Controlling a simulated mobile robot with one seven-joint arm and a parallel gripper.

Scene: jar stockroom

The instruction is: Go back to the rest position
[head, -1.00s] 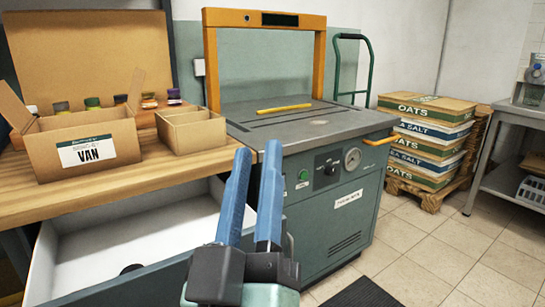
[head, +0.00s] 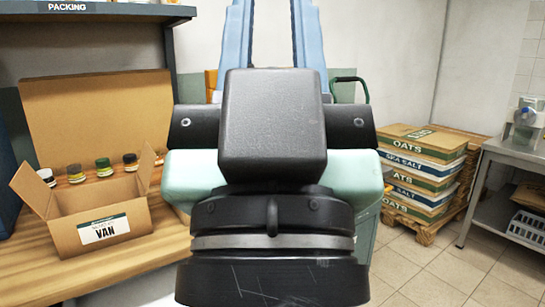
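My gripper (head: 268,40) fills the middle of the head view, close to the camera and pointing up. Its two blue fingers stand apart with a clear gap between them, and nothing shows in the gap. The fingertips are cut off by the top edge of the picture. My gripper hides most of the green machine with the orange arch behind it; only a bit of orange frame (head: 211,82) shows at its left.
An open cardboard box labelled VAN (head: 100,228) stands on the wooden bench (head: 60,277) at left, with several small jars behind it. A shelf marked PACKING (head: 100,12) hangs above. Stacked OATS and SEA SALT boxes (head: 420,180) and a metal table (head: 510,157) stand at right. Floor between is clear.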

